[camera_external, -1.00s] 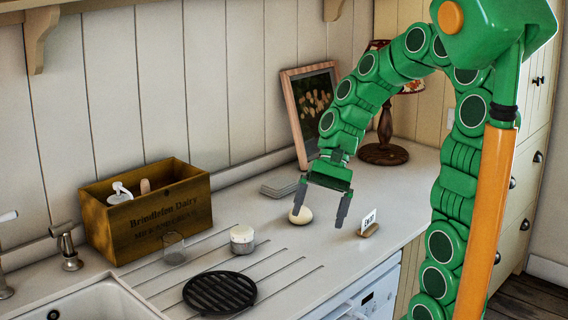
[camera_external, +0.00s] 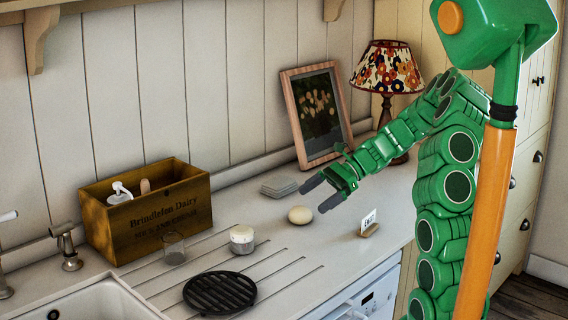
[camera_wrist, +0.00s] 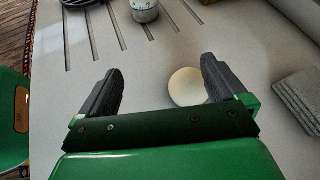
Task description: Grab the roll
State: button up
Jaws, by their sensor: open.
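The roll (camera_external: 300,215) is a small, pale, rounded bun lying on the white counter. My gripper (camera_external: 318,194) is open and empty, with its two dark fingers pointing left, just to the right of the roll and seemingly above it. In the wrist view the roll (camera_wrist: 187,86) sits near the right finger, which covers part of its right edge. The space between the fingers of my gripper (camera_wrist: 160,82) is mostly bare counter, with the roll on its right side.
A stack of grey coasters (camera_external: 279,186) lies behind the roll. A card holder (camera_external: 369,224) stands to its right. A white-lidded jar (camera_external: 242,239), glass (camera_external: 173,248), black trivet (camera_external: 220,292) and wooden crate (camera_external: 150,222) are to the left. A picture frame (camera_external: 317,115) and lamp (camera_external: 387,75) stand behind.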

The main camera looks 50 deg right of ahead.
aim_at(306, 212)
jog(key=d+f+m, duration=0.1)
jog(key=d, duration=0.1)
jog(key=d+f+m+t, duration=0.1)
jog(key=d, duration=0.1)
jog(key=w+d+f+m, duration=0.1)
jog(key=d, duration=0.1)
jog(key=shift+f+t, duration=0.15)
jog(key=shift+t, duration=0.25)
jog(key=shift+f, duration=0.1)
jog(key=shift+x, duration=3.8)
jog(key=shift+w+d+f, duration=0.15)
jog(key=c, duration=0.8)
